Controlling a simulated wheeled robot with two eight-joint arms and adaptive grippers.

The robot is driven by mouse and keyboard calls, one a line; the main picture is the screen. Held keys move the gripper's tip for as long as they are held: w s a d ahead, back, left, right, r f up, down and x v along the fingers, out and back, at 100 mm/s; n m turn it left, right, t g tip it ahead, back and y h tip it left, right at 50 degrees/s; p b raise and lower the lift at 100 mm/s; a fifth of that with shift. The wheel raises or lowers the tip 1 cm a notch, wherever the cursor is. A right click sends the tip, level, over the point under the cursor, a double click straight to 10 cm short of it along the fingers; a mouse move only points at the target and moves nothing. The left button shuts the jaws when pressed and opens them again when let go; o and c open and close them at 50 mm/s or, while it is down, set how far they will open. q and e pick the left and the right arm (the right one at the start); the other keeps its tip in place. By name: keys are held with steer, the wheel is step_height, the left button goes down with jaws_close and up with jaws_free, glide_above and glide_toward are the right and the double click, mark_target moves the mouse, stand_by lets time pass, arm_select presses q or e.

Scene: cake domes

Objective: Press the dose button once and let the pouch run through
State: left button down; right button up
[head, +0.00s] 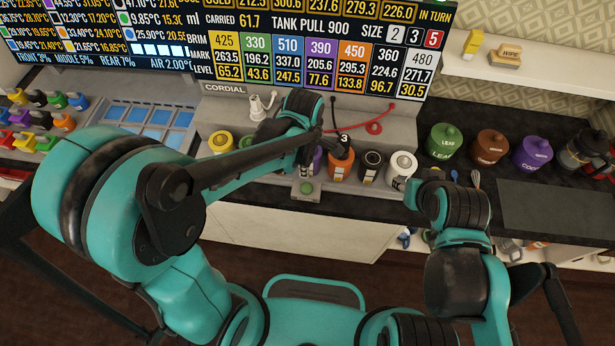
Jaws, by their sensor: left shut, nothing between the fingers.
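A green button (306,188), which looks like the dose button, sits on a small grey block at the front of the cordial station (232,112). My left gripper (338,152) is dark and shut, with nothing visibly held. It is above and to the right of the button, over the orange container (341,168), and apart from the button. Its fingertips are hard to make out. My right arm reaches up on the right, beside the white container (401,166). Its gripper (416,190) is mostly hidden, so its state is unclear. I cannot make out a pouch.
Colour-ringed containers line the station, including yellow (220,142) and black (371,163) ones. A red tube (374,127) lies behind. Green (444,142), brown (490,146) and purple (531,153) lidded jars stand right. The dark counter (555,205) is clear at front right.

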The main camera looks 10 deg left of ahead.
arm_select(q)
step_height(320, 180, up, 5)
steer(key=shift+w+a+f+p, duration=0.1)
steer(key=shift+f+p, duration=0.1)
steer(key=shift+p, duration=0.3)
stand_by(1.8)
